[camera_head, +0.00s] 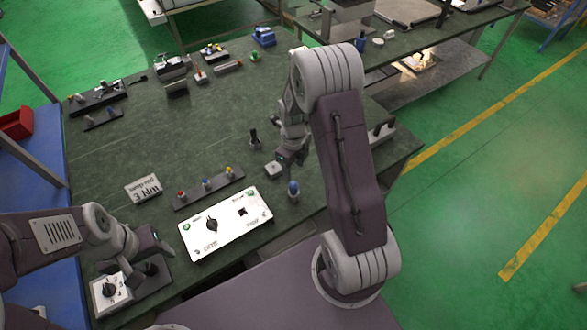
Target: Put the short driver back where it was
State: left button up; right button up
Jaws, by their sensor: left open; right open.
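I cannot tell for sure which tool is the short driver. A small blue-topped tool (293,187) stands upright at the right of the white panel (226,222). A dark upright piece (254,139) stands further back on the dark green table. My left gripper (158,252) is open at the front left, near a small white box with a black knob (109,289).
Several small tools and fixtures line the back of the table, with a black rack (97,98) at the back left. The table's middle (160,130) is clear. Another bench (440,80) stands behind at right.

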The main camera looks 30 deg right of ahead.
jog(key=s+a+r+n, duration=0.2)
jog(key=s+r+n, duration=0.1)
jog(key=n, duration=0.7)
jog(key=s+a+r+n, duration=0.3)
jog(key=s+n, duration=0.2)
jog(key=n, duration=0.5)
jog(key=s+a+r+n+t, duration=0.1)
jog(key=s+a+r+n, duration=0.1)
jog(key=n, duration=0.8)
jog(key=s+r, duration=0.1)
jog(key=s, duration=0.1)
jog(key=shift+s+a, duration=0.2)
jog(key=shift+s, duration=0.15)
notch_tip(320, 180, down, 10)
jog(key=b, duration=0.9)
jog(key=shift+r+b, duration=0.25)
jog(key=shift+b, duration=0.1)
